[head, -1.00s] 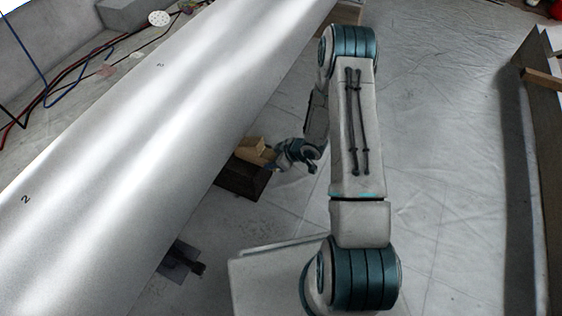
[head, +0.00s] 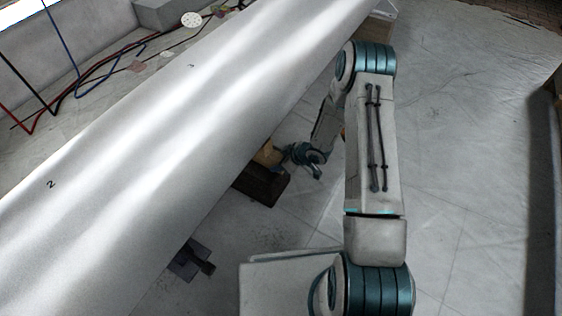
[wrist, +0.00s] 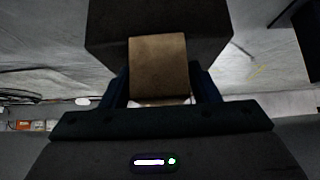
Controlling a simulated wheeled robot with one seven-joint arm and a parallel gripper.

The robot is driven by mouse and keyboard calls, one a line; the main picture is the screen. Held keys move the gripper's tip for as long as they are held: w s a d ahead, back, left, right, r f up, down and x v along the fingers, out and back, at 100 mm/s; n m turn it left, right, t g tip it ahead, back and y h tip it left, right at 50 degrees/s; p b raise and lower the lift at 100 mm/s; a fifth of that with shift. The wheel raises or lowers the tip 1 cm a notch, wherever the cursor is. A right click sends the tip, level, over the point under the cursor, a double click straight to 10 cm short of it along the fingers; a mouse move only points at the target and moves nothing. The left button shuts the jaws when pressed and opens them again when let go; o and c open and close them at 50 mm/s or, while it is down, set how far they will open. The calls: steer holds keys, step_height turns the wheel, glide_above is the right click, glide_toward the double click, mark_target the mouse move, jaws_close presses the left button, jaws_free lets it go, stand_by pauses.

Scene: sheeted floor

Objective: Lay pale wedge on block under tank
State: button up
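The pale wedge (head: 268,154) shows as a small tan piece at the tank's lower edge, over the dark block (head: 263,187). The tank (head: 170,130) is the long, shiny pale cylinder that hides part of both. My gripper (head: 286,154) reaches in from the right at the wedge. In the wrist view, the wedge (wrist: 158,68) sits between the two fingers, which appear closed on its sides. The dark block (wrist: 215,35) fills the view behind it. I cannot tell whether the wedge rests on the block or is held just above it.
A dark bracket-like piece (head: 192,260) lies on the floor near the tank's lower edge. Cables (head: 95,75) run on the floor beyond the tank. A dark long structure (head: 543,190) stands at the right edge. The sheeted floor (head: 460,150) between is clear.

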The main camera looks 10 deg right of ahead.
steer(key=shift+o, duration=1)
steer(key=p+v, duration=0.6)
steer(key=v, duration=0.7)
steer(key=shift+s+d+r, duration=0.2)
steer(key=shift+r, duration=0.1)
steer(key=d+r+m+h+p, duration=0.35)
steer(key=r+p, duration=0.45)
steer(key=r, duration=1.1)
steer(key=d+r+m+h+p, duration=0.2)
steer(key=d+r+h+p, duration=0.5)
steer(key=r, duration=1.2)
steer(key=s+a+r+m+g+y+p, duration=0.1)
steer(key=s+a+r+p, duration=0.3)
steer(key=s+r+p, duration=0.4)
steer(key=s+a+r+m+g+y+p, duration=0.1)
steer(key=s+a+r+m+y+p, duration=0.2)
steer(key=s+r+p, duration=0.6)
steer(key=s+a+r, duration=0.1)
steer(key=s+r, duration=0.1)
steer(key=r, duration=0.4)
steer(key=s+a+r+m, duration=0.1)
steer(key=s+r, duration=0.1)
steer(key=r, duration=0.4)
steer(key=shift+s, duration=0.35)
